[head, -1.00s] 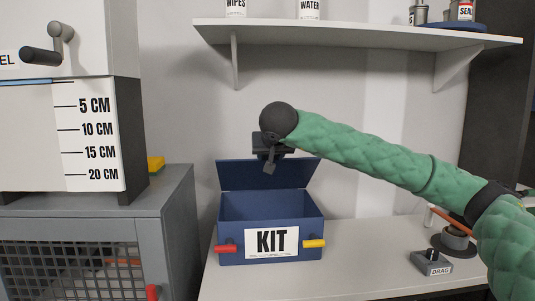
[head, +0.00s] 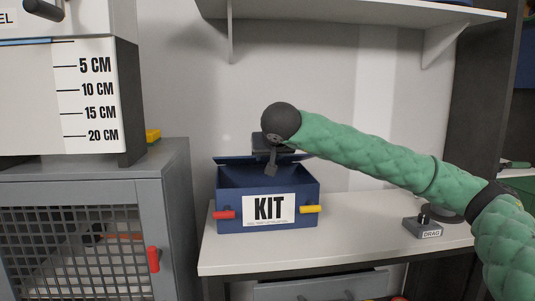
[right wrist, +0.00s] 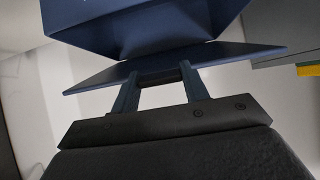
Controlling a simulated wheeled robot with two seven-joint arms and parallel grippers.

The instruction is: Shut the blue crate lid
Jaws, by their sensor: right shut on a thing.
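The blue crate marked KIT (head: 235,213) stands open on the white bench, with its inside showing. Its blue lid (head: 230,160) runs along the back edge and looks like a thin strip, seen nearly edge-on. My right gripper (head: 271,171) is over the back of the crate, at the lid, and hides its middle. In the right wrist view the lid (right wrist: 235,57) spreads beside the crate (right wrist: 150,30), and the two fingers of my right gripper (right wrist: 158,80) meet its edge, shut on it. My left gripper is not in view.
A grey cabinet with a mesh door (head: 165,215) stands close on the left. A shelf (head: 370,12) is above. A grey block marked DRAG (head: 424,229) sits at the right of the bench (head: 350,235). The bench between it and the crate is clear.

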